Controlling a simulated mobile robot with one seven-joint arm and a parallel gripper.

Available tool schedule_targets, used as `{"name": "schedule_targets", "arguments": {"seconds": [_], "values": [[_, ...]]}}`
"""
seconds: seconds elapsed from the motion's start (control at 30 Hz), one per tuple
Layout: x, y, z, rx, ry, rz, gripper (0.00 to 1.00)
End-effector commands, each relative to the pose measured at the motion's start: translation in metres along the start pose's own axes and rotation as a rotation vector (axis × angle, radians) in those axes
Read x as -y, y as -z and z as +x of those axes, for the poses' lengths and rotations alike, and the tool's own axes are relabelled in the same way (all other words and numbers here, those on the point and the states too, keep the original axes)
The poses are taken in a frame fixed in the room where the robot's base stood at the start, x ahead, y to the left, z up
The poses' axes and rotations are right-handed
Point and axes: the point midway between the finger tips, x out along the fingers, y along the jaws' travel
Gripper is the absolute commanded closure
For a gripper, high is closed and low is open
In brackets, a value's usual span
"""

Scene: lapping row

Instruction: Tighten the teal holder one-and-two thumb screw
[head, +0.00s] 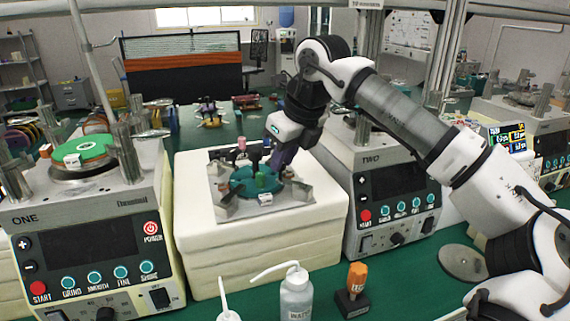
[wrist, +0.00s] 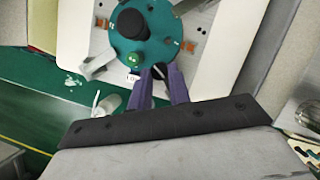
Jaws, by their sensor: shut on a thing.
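The round teal holder (head: 243,187) sits on a pale square plate on the cream block between machines ONE and TWO. In the wrist view my gripper's purple fingers (wrist: 160,74) are shut on a small dark thumb screw (wrist: 159,69) at the holder's rim, mostly hidden between the fingertips. The small number marks are too small to read.
Machine ONE (head: 95,235) stands left and machine TWO (head: 400,180) right, close to the block (head: 262,237). A white wash bottle (head: 296,295) and an orange-handled tool (head: 354,285) stand in front on the green bench. Metal arms (wrist: 98,65) surround the holder on its plate.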

Motion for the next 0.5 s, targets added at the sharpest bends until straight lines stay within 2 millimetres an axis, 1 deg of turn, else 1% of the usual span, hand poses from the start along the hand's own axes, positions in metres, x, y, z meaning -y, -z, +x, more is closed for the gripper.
{"name": "schedule_targets", "arguments": {"seconds": [0.2, 0.5], "values": [[-0.0015, 0.0005, 0.0015, -0.001, 0.053, 0.120, 1.00], [-0.0023, 0.0000, 0.0007, -0.001, 0.085, 0.203, 1.00]]}}
